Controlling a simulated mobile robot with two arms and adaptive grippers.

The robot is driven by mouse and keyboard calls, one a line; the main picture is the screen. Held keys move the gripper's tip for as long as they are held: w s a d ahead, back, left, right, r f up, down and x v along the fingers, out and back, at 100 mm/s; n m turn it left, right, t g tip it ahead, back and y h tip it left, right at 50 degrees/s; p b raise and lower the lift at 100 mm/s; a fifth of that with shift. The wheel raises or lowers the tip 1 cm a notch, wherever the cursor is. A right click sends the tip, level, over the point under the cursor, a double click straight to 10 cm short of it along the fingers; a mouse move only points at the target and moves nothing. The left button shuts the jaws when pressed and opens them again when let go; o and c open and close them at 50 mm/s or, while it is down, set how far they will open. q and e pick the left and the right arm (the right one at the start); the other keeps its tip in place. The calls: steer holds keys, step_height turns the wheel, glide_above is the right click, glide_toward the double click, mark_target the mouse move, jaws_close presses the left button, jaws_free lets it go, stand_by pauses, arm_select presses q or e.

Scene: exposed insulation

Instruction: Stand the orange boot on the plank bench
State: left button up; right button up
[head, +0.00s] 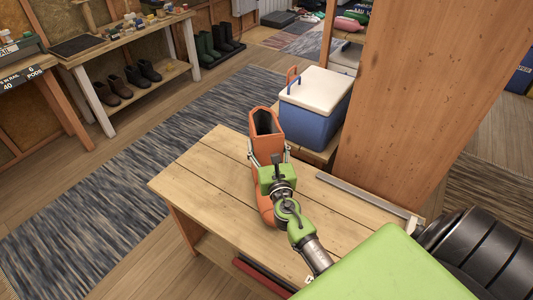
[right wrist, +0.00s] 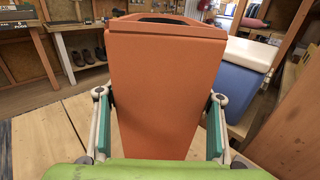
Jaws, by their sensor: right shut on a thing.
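The orange boot (head: 264,122) is upright over the plank bench (head: 192,172), its open top facing up. More orange shows below my right gripper (head: 269,158); the arm hides much of the foot. My right gripper is shut on the boot's shaft. In the right wrist view the boot (right wrist: 163,85) fills the middle, with a finger of the gripper (right wrist: 160,118) on each side. I cannot tell whether the sole touches the planks. My left gripper is not in view.
A blue cooler with a white lid (head: 318,108) stands just beyond the bench, beside a tall wooden panel (head: 435,85). A metal strip (head: 365,196) lies along the bench's right side. The bench's left part is clear. Dark boots (head: 214,46) and a workbench (head: 115,50) are farther back.

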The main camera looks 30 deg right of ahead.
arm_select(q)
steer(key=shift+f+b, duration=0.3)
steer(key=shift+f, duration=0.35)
arm_select(e)
steer(key=shift+f, duration=0.8)
steer(key=shift+f, duration=0.2)
steer(key=o, duration=2.1)
steer(key=shift+f, duration=0.1)
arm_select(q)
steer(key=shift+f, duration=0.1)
arm_select(e)
steer(key=shift+s, duration=0.1)
steer(key=shift+r, duration=0.25)
arm_select(q)
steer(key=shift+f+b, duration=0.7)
steer(key=shift+b, duration=0.1)
arm_select(e)
steer(key=v, duration=1.2)
